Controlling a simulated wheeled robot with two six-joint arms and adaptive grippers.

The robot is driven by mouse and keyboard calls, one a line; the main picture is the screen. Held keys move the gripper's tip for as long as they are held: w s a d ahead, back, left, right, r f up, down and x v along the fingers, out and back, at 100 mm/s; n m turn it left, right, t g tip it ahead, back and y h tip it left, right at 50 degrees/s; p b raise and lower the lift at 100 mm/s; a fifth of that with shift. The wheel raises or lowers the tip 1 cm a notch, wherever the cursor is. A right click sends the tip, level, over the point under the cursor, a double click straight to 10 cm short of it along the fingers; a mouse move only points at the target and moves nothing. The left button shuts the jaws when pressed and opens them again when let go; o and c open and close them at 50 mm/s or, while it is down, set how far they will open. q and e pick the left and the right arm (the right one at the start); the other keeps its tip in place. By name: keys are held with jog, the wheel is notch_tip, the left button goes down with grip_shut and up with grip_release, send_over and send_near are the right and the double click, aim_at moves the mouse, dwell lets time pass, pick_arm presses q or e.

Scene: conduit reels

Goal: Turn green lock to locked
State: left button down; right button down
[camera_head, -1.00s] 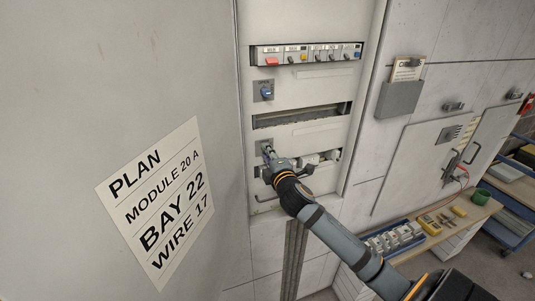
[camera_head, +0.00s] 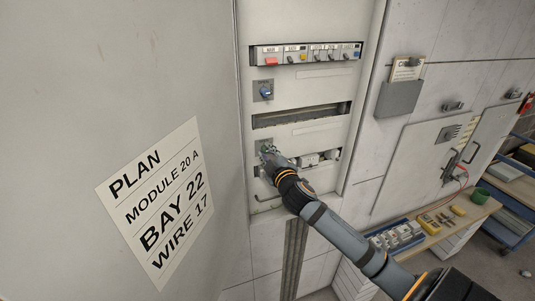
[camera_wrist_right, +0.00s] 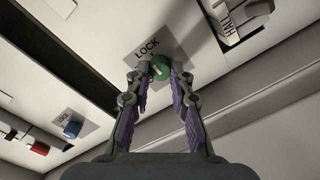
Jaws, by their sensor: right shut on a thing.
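The green lock (camera_wrist_right: 161,70) is a round green knob with a pale mark on its face. It sits on a grey plate marked LOCK (camera_wrist_right: 148,47). My right gripper (camera_wrist_right: 160,75) is shut on the green lock, with one finger on each side of it in the right wrist view. In the head view my right gripper (camera_head: 267,152) is at the left of the cabinet's lower row and hides most of the lock. The lock's exact angle is hard to read. My left gripper is in neither view.
A blue knob (camera_head: 266,92) sits higher on the cabinet, below a row of switches (camera_head: 305,53). A dark knob (camera_wrist_right: 258,8) is close by in the right wrist view. The plan sheet (camera_head: 157,205) hangs at left; a bench (camera_head: 440,236) stands at right.

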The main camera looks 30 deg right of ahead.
dwell(0.5)
jog(key=c, duration=1.2)
grip_release()
jog(key=shift+s, duration=0.1)
jog(key=shift+v, duration=3.6)
